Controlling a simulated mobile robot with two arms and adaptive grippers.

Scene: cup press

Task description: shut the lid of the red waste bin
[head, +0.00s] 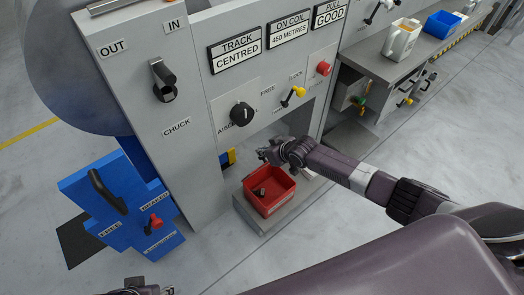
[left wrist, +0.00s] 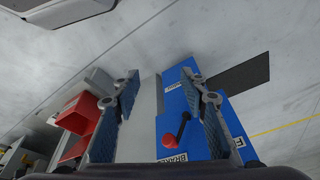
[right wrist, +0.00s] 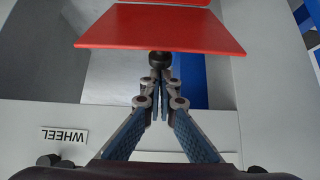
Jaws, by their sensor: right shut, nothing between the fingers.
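The red waste bin (head: 288,195) stands on a low grey step in front of the machine. From above, its inside looks open, with a small dark piece in it. It also shows in the left wrist view (left wrist: 80,115). In the right wrist view a flat red panel (right wrist: 160,30), which looks like the lid, has a black knob (right wrist: 160,59) at its near edge. My right gripper (head: 263,153) is shut and empty above the bin's back edge. In its wrist view, the fingertips (right wrist: 160,78) are close to the knob; contact is unclear. My left gripper (left wrist: 168,85) is open and empty, away from the bin.
The grey machine front (head: 205,120) with knobs and levers rises behind the bin. A blue brake unit (head: 125,215) with a red-knobbed lever stands to the left. A bench at the back right holds a white jug (head: 402,40) and blue tray (head: 443,24). Open floor lies in front.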

